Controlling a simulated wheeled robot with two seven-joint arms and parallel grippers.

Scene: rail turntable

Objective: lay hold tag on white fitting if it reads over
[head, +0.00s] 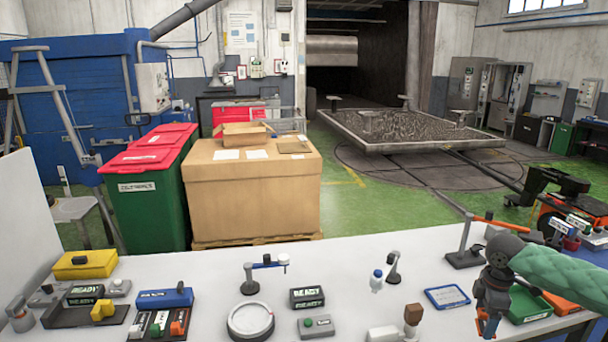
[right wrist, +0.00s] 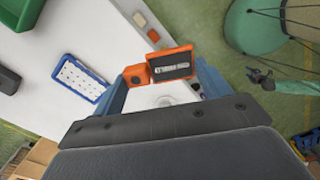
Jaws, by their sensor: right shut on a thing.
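My right gripper (head: 487,325) is over the table's front right; its blue fingers (right wrist: 168,88) show in the right wrist view. It is shut on an orange device (right wrist: 172,65) with a dark label or display, whose lettering I cannot read. A pale round shape (right wrist: 165,100) shows between the fingers. In the head view, a white fitting-like cylinder (head: 383,334) lies near the front edge by a brown block (head: 413,315). A small white piece with a blue part (head: 376,281) stands behind it. I cannot tell which is the white fitting, nor pick out a hold tag. My left gripper is not in view.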

